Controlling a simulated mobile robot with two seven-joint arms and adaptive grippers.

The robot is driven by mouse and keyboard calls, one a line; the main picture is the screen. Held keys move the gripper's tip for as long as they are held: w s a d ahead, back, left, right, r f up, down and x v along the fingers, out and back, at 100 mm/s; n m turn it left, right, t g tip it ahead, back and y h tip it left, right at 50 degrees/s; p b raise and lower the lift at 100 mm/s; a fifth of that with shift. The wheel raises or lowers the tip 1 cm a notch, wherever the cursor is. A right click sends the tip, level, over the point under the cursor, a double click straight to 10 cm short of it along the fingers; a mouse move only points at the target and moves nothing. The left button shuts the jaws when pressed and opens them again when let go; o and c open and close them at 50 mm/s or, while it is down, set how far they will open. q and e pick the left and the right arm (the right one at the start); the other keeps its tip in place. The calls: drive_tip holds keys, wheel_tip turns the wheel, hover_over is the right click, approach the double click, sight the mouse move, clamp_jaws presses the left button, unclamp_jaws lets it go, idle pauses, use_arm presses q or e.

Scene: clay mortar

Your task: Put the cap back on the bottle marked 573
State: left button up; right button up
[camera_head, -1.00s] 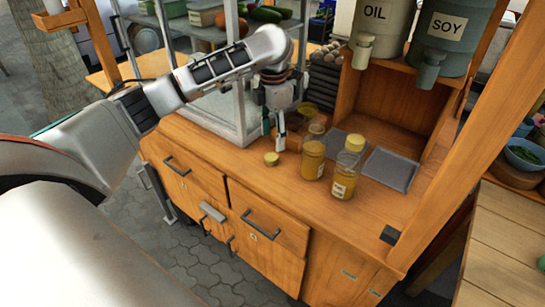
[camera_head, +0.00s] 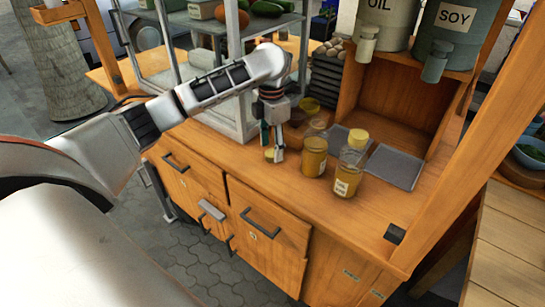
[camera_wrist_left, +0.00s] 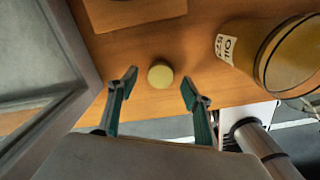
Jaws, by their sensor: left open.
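A small yellow cap (camera_head: 270,156) lies on the wooden counter near its front edge. In the left wrist view the cap (camera_wrist_left: 160,75) sits between and slightly beyond my open fingertips, touching neither. My left gripper (camera_head: 274,154), also in the left wrist view (camera_wrist_left: 158,85), points down over the cap and is empty. To its right stands an amber jar bottle (camera_head: 314,160) with no yellow cap visible on it. Further right is another bottle (camera_head: 346,178) with a yellow cap on top. My right gripper is out of view.
Behind the gripper stands a glass case (camera_head: 235,115). Grey trays (camera_head: 395,167) lie on the counter to the right. OIL (camera_head: 385,20) and SOY (camera_head: 448,40) dispensers hang above the back. Small bowls (camera_head: 308,104) stand behind the amber bottle.

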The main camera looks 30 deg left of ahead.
sight(272, 153)
use_arm(q)
drive_tip(key=shift+f, duration=1)
drive_tip(key=shift+r, duration=0.2)
drive_tip(key=c, duration=0.7)
drive_tip(key=shift+c, duration=0.2)
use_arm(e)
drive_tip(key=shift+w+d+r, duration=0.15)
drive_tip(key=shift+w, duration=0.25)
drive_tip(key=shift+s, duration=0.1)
use_arm(q)
drive_tip(key=shift+w+r, duration=0.1)
drive_tip(key=shift+r, duration=0.55)
wheel_tip(272, 153, up, 19)
drive_tip(key=p, duration=0.6)
drive_tip(key=shift+f, duration=0.15)
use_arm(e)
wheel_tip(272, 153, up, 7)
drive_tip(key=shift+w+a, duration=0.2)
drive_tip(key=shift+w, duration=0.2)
